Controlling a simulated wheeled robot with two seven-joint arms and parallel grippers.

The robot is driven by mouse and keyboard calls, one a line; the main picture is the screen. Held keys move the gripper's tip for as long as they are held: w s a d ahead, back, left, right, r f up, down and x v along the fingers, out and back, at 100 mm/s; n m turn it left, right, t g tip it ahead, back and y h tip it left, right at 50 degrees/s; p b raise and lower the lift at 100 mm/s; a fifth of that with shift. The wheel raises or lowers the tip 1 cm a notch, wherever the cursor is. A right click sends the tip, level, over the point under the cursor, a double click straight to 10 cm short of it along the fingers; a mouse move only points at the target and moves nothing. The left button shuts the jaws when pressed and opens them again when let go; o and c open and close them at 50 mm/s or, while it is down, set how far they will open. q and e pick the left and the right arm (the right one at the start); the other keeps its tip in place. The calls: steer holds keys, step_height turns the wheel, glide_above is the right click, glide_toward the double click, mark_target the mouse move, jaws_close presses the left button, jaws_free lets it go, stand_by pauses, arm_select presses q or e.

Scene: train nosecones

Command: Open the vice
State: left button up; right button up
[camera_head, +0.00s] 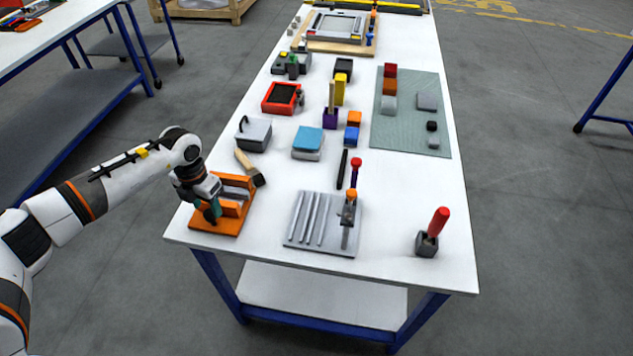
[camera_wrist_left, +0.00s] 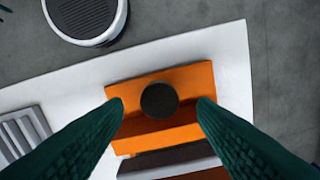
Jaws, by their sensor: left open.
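The orange vice (camera_head: 232,222) stands at the near left corner of the white table. My left gripper (camera_head: 212,210) reaches in from the left, pointing down over the vice's near side. In the left wrist view the vice (camera_wrist_left: 190,80) fills the middle, with a dark round knob (camera_wrist_left: 159,100) on its near end. The open dark green fingers (camera_wrist_left: 161,104) stand on either side of the knob, with visible gaps. Grey jaw parts (camera_wrist_left: 165,158) show below the knob, partly cut off by the frame. My right gripper is not in view.
A grey slotted plate (camera_head: 305,240) lies right of the vice. A brush (camera_head: 252,170) lies close behind it. A red-handled tool in a dark block (camera_head: 432,235) stands at the near right. Several blocks and boxes stand farther back. The table's near edge is close to the vice.

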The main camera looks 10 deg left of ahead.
mark_target(210, 213)
arm_select(q)
step_height(210, 213, up, 10)
steer(key=b, duration=0.2)
steer(key=s+d+f+h, duration=0.1)
steer(key=d+f+h, duration=0.2)
steer(key=d+h, duration=0.8)
steer(key=d+r+n+t+h, duration=0.1)
steer(key=d+r+t+h, duration=0.1)
steer(key=d, duration=0.6)
steer(key=s+d+r+n+t+h, duration=0.1)
steer(key=d+r, duration=0.3)
steer(key=d, duration=0.4)
steer(key=shift+r+n+t+h+b, duration=0.15)
steer(key=shift+n+t+h+b, duration=0.2)
steer(key=shift+n+t+h, duration=0.25)
steer(key=shift+s, duration=0.1)
